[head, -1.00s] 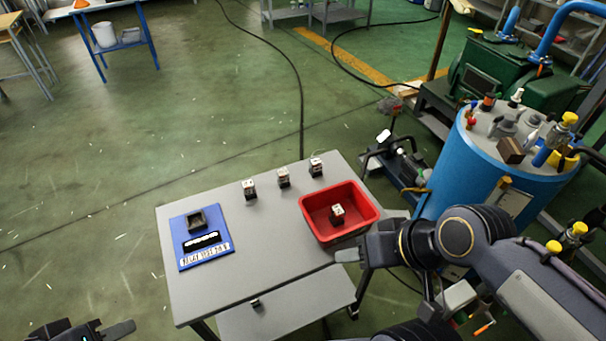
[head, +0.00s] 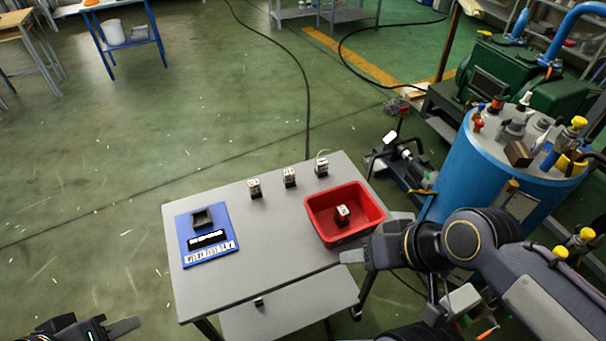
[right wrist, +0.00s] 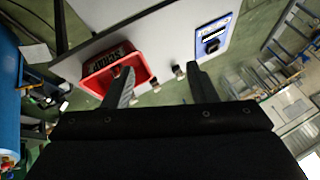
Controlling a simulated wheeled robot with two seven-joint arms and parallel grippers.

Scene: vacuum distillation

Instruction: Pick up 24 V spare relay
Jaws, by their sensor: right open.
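Three small relays stand in a row on the grey table in the head view: a left one (head: 254,188), a middle one (head: 289,177) and a right one (head: 321,167). Another relay (head: 342,215) stands inside the red bin (head: 318,229). Their markings are too small to read, so I cannot tell which is the 24 V spare. My right gripper (head: 376,236) is open and empty by the bin's right front side. In the right wrist view its open fingers (right wrist: 160,80) show with the bin (right wrist: 143,63) beyond. My left gripper (head: 115,328) is partly cut off at the bottom left.
A blue relay test board (head: 215,253) with a dark socket (head: 202,218) lies on the table's left. The grey table (head: 265,235) is clear in the middle and front. A blue tank (head: 478,180) stands right of the table, close to my right arm.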

